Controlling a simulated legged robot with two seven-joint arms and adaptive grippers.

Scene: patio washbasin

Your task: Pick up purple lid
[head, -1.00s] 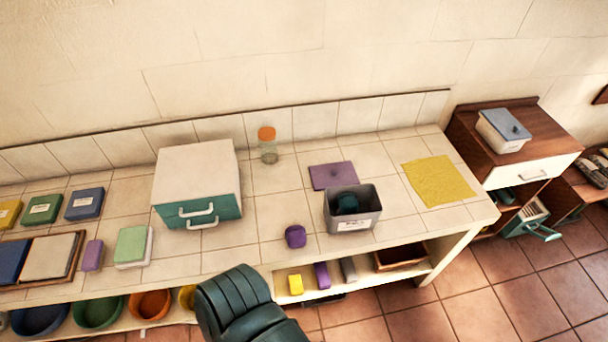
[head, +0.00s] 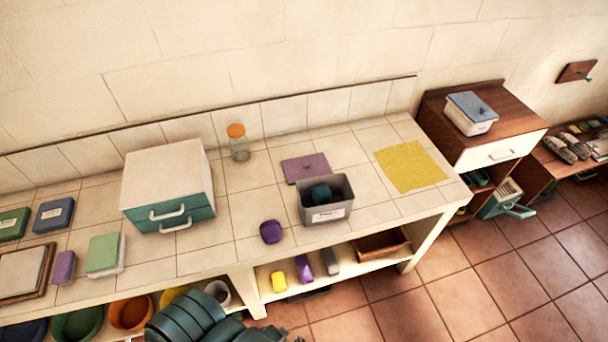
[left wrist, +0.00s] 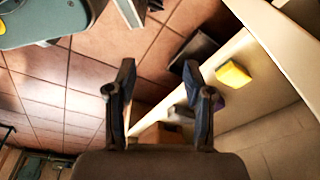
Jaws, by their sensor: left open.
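The purple lid (head: 305,167) is a flat square with a small knob. It lies on the tiled counter behind a grey open bin (head: 326,213), which hides part of its front edge. A dark teal item (head: 320,193) sits in the bin. My left gripper (left wrist: 162,85) is open and empty in the left wrist view, with its fingers spread above the floor and the lower shelf. The lid does not show there. A dark green arm link of mine rises at the bottom of the head view, well short of the lid. My right gripper is not in view.
A purple lump (head: 271,231) stands left of the bin, and a glass jar with orange lid (head: 238,143) stands behind. A teal drawer box (head: 170,190) is to the left; a yellow cloth (head: 411,166) lies right. The shelf below holds a yellow block (head: 278,281).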

